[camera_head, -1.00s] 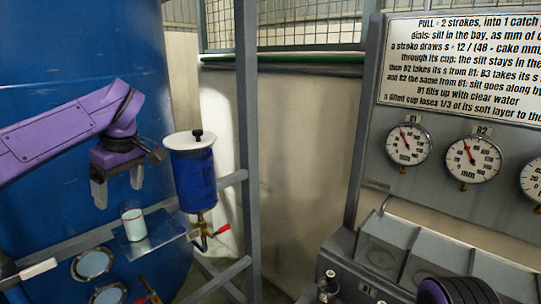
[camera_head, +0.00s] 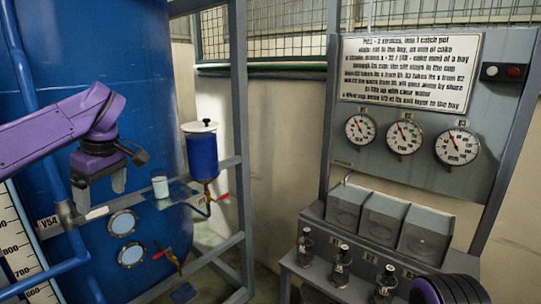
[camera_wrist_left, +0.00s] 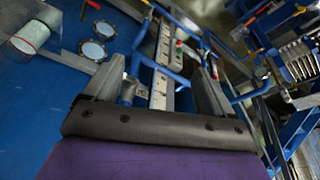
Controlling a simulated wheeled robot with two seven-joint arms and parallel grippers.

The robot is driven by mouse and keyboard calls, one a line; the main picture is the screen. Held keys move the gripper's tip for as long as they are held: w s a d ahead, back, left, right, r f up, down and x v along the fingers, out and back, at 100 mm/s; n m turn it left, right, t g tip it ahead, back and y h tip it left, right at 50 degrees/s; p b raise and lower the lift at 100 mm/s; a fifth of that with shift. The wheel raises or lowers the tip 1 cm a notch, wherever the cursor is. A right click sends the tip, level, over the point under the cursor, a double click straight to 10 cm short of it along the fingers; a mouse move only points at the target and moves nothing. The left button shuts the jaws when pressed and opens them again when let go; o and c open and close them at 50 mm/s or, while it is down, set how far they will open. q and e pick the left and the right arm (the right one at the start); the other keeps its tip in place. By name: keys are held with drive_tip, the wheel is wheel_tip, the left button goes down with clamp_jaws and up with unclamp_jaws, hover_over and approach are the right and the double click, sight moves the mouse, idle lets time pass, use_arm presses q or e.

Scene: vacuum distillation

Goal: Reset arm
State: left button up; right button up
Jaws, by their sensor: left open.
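My left gripper (camera_head: 98,192) hangs from the purple arm at the left of the head view, in front of the big blue tank (camera_head: 105,40). Its two fingers point down, are apart and hold nothing. It also shows in the left wrist view (camera_wrist_left: 165,85) with a gap between the fingers. A small white cup (camera_head: 160,187) stands on a clear plate to the right of the gripper, apart from it. The cup also shows in the left wrist view (camera_wrist_left: 30,37). Of my right arm, only a dark ribbed purple part shows at the bottom right; its gripper is out of view.
A blue canister (camera_head: 202,155) with a white lid is on the grey frame, above a red-handled valve. Three gauges (camera_head: 403,136) and a text sign (camera_head: 408,72) are on the right panel. Three grey boxes (camera_head: 385,218) stand below. A white scale (camera_head: 18,240) is at lower left.

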use_arm(q)
drive_tip(key=w+a+f+n+t+y, duration=0.2)
drive_tip(key=w+f+n+t+y, duration=0.15)
drive_tip(key=w+n+y, duration=0.25)
drive_tip(key=w+d+f+m+t+y+b, duration=0.2)
drive_tip(key=d+f+t, duration=0.15)
drive_tip(key=f, duration=0.95)
drive_tip(key=s+d+f+m+t+h+b, duration=0.1)
drive_tip(key=s+d+f+m+h, duration=0.15)
drive_tip(key=f, duration=0.85)
drive_tip(key=s+d+f+m+t+h+b, duration=0.15)
drive_tip(key=s+d+f, duration=0.25)
drive_tip(key=f, duration=0.6)
drive_tip(key=s+d+f+m+g+h+b, duration=0.25)
drive_tip(key=s+f+m+h, duration=0.2)
drive_tip(key=s+f, duration=1.2)
drive_tip(key=s+a+f+m+g+b, duration=0.2)
drive_tip(key=s+f, duration=0.2)
drive_tip(key=s, duration=0.5)
drive_tip(key=s+a+f+m+g+b, duration=0.1)
drive_tip(key=s+a+f+g+b, duration=0.1)
drive_tip(key=s+f, duration=0.3)
drive_tip(key=s, duration=0.4)
drive_tip(key=shift+a+f+m+g+y, duration=0.2)
drive_tip(key=shift+a+m+g+y, duration=0.15)
drive_tip(key=shift+a+g, duration=0.05)
use_arm(e)
wheel_tip(320, 180, down, 11)
drive_tip(key=w, duration=0.1)
drive_tip(key=shift+f, duration=0.15)
